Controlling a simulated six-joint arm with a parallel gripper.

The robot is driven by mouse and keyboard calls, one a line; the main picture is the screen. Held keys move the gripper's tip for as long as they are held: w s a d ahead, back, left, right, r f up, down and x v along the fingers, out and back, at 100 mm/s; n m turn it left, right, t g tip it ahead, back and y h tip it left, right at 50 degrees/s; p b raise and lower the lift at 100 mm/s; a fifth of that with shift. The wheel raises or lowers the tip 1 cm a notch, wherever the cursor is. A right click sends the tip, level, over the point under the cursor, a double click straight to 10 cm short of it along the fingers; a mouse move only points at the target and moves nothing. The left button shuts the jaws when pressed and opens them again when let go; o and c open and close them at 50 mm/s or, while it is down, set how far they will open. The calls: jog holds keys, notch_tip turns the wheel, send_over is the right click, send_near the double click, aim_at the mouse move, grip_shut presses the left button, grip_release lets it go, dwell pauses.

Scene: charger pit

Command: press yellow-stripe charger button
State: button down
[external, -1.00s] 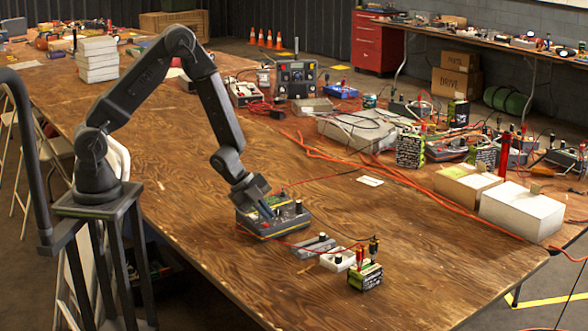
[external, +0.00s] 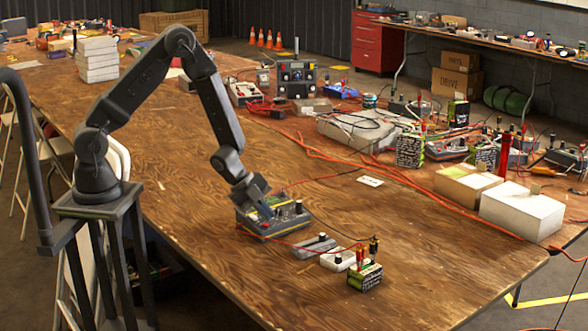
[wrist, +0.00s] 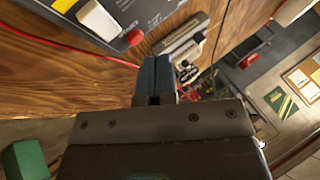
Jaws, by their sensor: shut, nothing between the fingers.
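The yellow-stripe charger (external: 285,222) is a dark grey box with yellow along its edges and dark knobs on top. It sits flat on the wooden table. My gripper (external: 265,211) is shut and empty, pointing down at the charger's top, left of its knobs. Contact cannot be told. In the wrist view my shut blue-grey fingers (wrist: 153,75) are in the middle. A dark panel, likely the charger's, fills the top left there, with a white block-like button (wrist: 98,20), a yellow patch (wrist: 64,4) and a red round post (wrist: 135,37). My gripper hides part of the charger in the external view.
Right of the charger are a grey module (external: 314,246), a white module (external: 338,260) and a green-black battery (external: 366,277). A red wire (external: 300,244) crosses near the charger. Orange cables and cluttered equipment fill the table's far right. Bare wood lies between.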

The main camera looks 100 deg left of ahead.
jog(key=shift+f, duration=0.1)
jog(key=shift+a+f, duration=0.1)
jog(key=shift+f, duration=0.25)
jog(key=shift+s+f, duration=0.1)
jog(key=shift+f, duration=0.25)
dwell(0.7)
dwell(0.3)
jog(key=shift+r, duration=0.75)
jog(key=shift+r, duration=0.1)
jog(key=shift+w+d+r, duration=0.15)
jog(key=shift+r, duration=0.65)
jog(key=shift+w+d+r, duration=0.1)
jog(key=shift+w+r, duration=0.05)
jog(key=shift+r, duration=0.65)
jog(key=shift+w+d+r, duration=0.15)
jog(key=shift+r, duration=0.65)
